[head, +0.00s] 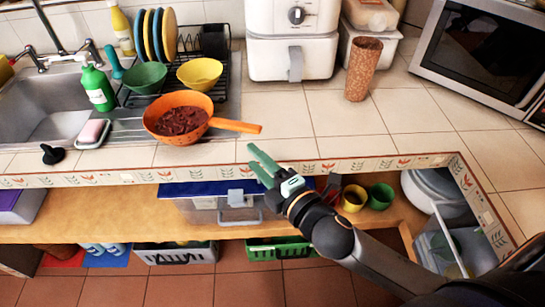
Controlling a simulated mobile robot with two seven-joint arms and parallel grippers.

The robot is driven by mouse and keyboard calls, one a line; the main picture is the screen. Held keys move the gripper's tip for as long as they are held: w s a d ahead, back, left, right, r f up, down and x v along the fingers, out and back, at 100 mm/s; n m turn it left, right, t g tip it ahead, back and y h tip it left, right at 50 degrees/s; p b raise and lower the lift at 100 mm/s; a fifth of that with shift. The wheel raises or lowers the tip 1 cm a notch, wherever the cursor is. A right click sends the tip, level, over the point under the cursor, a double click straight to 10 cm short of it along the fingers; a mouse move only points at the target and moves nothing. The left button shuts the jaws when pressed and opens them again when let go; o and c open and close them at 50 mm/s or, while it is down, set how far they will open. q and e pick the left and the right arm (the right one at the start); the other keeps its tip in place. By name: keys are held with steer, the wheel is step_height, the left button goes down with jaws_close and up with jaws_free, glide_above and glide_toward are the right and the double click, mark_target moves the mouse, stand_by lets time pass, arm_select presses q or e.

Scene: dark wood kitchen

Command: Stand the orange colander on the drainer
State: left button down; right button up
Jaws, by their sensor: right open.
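The orange colander (158,112) sits upright at the front right of the sink's ribbed metal drainer (120,135), with dark red-brown contents inside. Its orange handle (237,126) points right, over the tiled counter. I cannot tell whether its base rests fully on the drainer. My right gripper (252,156) is open and empty, just below and right of the handle in the picture, near the counter's front edge, apart from the colander. My left gripper is not in view.
A black dish rack (222,85) with plates, a green bowl (145,77) and a yellow bowl (200,73) stands behind the colander. A green bottle (98,89) and soap (92,131) are left. The counter right of the handle is clear up to a brown cup (363,68).

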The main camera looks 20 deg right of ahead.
steer(key=s+d+f+m+g, duration=0.1)
steer(key=s+f+m+g, duration=0.1)
steer(key=s+f+m, duration=0.3)
steer(key=s+d+f+m+g+h, duration=0.1)
steer(key=s+f+m, duration=0.4)
steer(key=f, duration=0.8)
steer(key=s+d+f+m+g+h, duration=0.1)
steer(key=s+d+f+m+g, duration=0.1)
steer(key=s+f+m, duration=0.3)
step_height(320, 180, down, 4)
steer(key=m+g, duration=0.1)
steer(key=m, duration=0.2)
steer(key=shift+s+g, duration=0.15)
steer(key=shift+g, duration=0.25)
steer(key=shift+r, duration=0.25)
step_height(320, 180, up, 3)
steer(key=p, duration=0.3)
steer(key=shift+r, duration=0.1)
